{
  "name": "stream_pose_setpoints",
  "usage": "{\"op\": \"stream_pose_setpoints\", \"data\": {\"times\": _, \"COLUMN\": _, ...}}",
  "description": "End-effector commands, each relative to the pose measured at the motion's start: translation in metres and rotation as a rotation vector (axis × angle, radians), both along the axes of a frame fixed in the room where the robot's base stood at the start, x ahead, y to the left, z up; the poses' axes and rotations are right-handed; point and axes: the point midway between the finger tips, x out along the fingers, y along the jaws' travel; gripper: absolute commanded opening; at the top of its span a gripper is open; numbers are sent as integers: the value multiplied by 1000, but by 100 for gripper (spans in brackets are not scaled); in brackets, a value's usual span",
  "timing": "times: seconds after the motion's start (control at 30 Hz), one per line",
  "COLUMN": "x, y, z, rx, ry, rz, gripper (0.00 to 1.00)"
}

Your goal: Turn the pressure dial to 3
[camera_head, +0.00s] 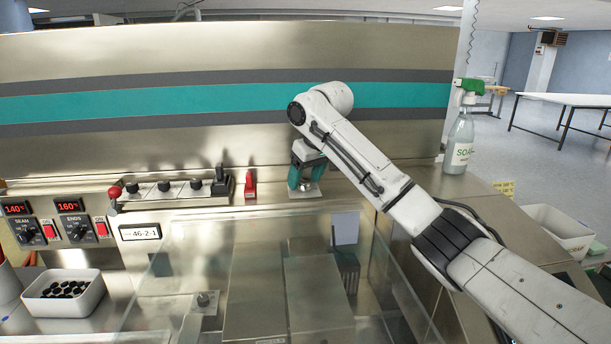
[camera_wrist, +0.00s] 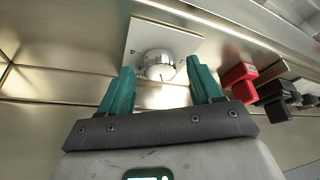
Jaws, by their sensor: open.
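The pressure dial is a round silver knob (camera_wrist: 159,65) on a pale square plate (camera_wrist: 190,42) in the wrist view. My gripper (camera_wrist: 163,72) has its two teal fingers apart, one on each side of the knob in that picture, and I cannot tell whether they touch it. In the head view my gripper (camera_head: 305,178) points down at the plate (camera_head: 305,193) on the machine's metal ledge. The fingers mostly hide the knob there.
A red block-shaped switch (camera_head: 250,186) stands just left of my gripper, beside a black lever (camera_head: 221,182) and a row of black knobs (camera_head: 164,186). A clear cover (camera_head: 200,250) lies in front. A spray bottle (camera_head: 460,140) stands at the right.

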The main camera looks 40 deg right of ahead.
Motion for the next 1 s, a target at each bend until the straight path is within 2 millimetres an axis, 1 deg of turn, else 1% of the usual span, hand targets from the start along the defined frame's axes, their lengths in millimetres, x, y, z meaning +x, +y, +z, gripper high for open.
{"op": "stream_pose_setpoints", "data": {"times": 0.1, "x": 1, "y": 0, "z": -4, "rx": 0, "ry": 1, "rz": 0, "gripper": 64}}
{"op": "stream_pose_setpoints", "data": {"times": 0.33, "x": 1, "y": 0, "z": -4, "rx": 0, "ry": 0, "rz": 1, "gripper": 64}}
{"op": "stream_pose_setpoints", "data": {"times": 0.37, "x": 1, "y": 0, "z": -4, "rx": 0, "ry": 0, "rz": 1, "gripper": 62}}
{"op": "stream_pose_setpoints", "data": {"times": 0.9, "x": 1, "y": 0, "z": -4, "rx": 0, "ry": 0, "rz": 1, "gripper": 10}}
{"op": "stream_pose_setpoints", "data": {"times": 0.93, "x": 1, "y": 0, "z": -4, "rx": 0, "ry": 0, "rz": 1, "gripper": 8}}
{"op": "stream_pose_setpoints", "data": {"times": 1.0, "x": 2, "y": 0, "z": -4, "rx": 0, "ry": 0, "rz": 0, "gripper": 8}}
